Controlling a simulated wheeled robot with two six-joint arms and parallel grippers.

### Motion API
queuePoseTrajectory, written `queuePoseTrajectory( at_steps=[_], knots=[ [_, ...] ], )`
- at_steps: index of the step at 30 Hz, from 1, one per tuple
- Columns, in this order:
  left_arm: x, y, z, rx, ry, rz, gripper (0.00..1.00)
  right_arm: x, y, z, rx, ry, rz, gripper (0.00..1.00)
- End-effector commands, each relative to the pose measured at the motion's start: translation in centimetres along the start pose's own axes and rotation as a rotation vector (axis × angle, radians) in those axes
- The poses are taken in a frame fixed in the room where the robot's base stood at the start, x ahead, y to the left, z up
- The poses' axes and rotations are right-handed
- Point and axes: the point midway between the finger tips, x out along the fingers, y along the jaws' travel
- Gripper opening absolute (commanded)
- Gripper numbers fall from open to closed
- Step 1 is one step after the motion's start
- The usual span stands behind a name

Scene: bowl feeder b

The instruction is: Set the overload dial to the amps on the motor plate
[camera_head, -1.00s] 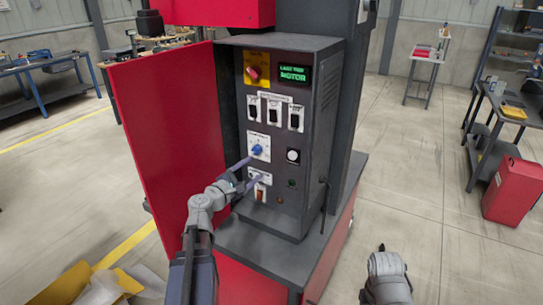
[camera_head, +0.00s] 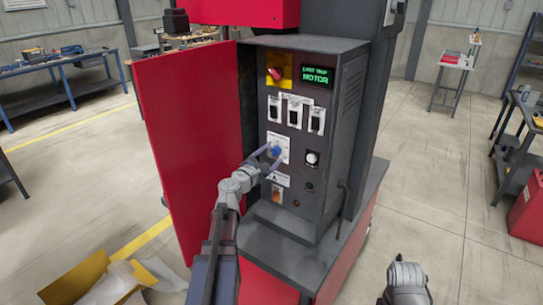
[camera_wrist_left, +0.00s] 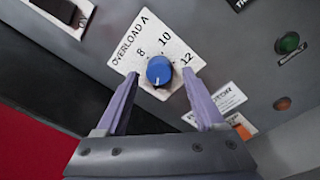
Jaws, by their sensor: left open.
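The blue overload dial (camera_head: 276,151) sits on a white scale plate on the dark control panel. In the left wrist view the dial (camera_wrist_left: 159,70) shows beside the figures 8, 10 and 12, with a pale mark on its lower edge in the picture. My left gripper (camera_head: 270,158) is open, its purple fingers spread to either side of the dial, apart from it in the wrist view. A white motor plate (camera_wrist_left: 213,118) is partly hidden by a finger; its amps cannot be read. My right arm shows at the bottom right, but its fingers do not show.
The open red door (camera_head: 190,150) stands left of my left arm.

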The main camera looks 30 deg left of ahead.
Motion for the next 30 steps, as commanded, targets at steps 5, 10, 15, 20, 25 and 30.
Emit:
queuePoseTrajectory(
  at_steps=[5,10,15,20,25,30],
  knots=[
    [0.54,-0.01,0.01,0.000,0.001,0.000,0.70,0.00,0.00,0.00,0.000,0.000,0.000,0.50],
    [0.49,-0.02,0.01,0.000,0.001,0.000,0.65,0.00,0.00,0.00,0.000,0.000,0.000,0.50],
    [0.48,-0.01,0.01,0.000,0.001,0.000,0.45,0.00,0.00,0.00,0.000,0.000,0.000,0.50],
    [0.47,-0.02,0.01,0.001,0.001,0.000,0.27,0.00,0.00,0.00,0.000,0.000,0.000,0.50],
    [0.47,-0.04,0.01,0.001,0.000,0.000,0.08,0.01,0.00,0.00,0.000,0.000,0.000,0.50],
    [0.46,-0.05,0.02,0.001,0.000,-0.001,0.00,0.01,0.00,0.00,0.000,0.000,0.000,0.50]
  ],
)
